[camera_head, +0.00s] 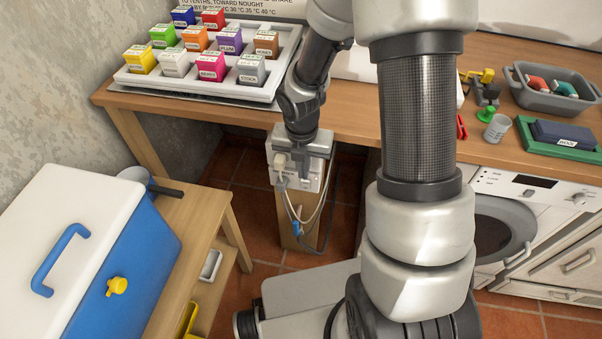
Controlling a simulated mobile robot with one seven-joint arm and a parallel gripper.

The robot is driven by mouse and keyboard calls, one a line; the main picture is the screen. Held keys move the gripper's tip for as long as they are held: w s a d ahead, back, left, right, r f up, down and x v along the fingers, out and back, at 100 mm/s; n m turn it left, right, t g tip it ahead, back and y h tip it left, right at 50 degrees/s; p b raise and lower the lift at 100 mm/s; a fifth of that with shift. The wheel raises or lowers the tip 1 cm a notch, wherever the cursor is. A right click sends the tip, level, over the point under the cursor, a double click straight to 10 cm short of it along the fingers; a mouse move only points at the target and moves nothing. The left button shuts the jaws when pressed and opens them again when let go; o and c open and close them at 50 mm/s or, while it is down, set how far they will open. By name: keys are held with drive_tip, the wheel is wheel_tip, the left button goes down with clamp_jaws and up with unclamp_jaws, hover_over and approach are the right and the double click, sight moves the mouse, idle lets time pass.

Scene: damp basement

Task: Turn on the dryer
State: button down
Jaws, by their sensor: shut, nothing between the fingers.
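A white front-loading machine, which looks like the dryer (540,188), stands under the bench at the right. Its panel has a dark display (524,180) and a knob (579,198). Its round door (495,232) is partly hidden by my arm. My gripper (297,152) points down in front of the bench, over a pale labelled box (296,178) on a wooden post (297,236). The gripper is shut and empty. Its fingertips are hard to make out against the box, so I cannot tell whether they touch it.
On the bench are a tray (135,78) of coloured labelled blocks, a grey tub (522,91) and a green tray (535,147). A blue-and-white cooler (130,262) sits on a wooden stand at left. Tiled floor shows around the post.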

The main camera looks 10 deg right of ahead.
drive_tip(key=shift+w+d, duration=0.25)
drive_tip(key=shift+w, duration=0.3)
drive_tip(key=shift+w+d+f, duration=0.1)
drive_tip(key=shift+w+f, duration=0.05)
drive_tip(key=shift+w, duration=0.1)
drive_tip(key=shift+p, duration=0.3)
drive_tip(key=shift+r+p, duration=0.8)
drive_tip(key=shift+p, duration=0.1)
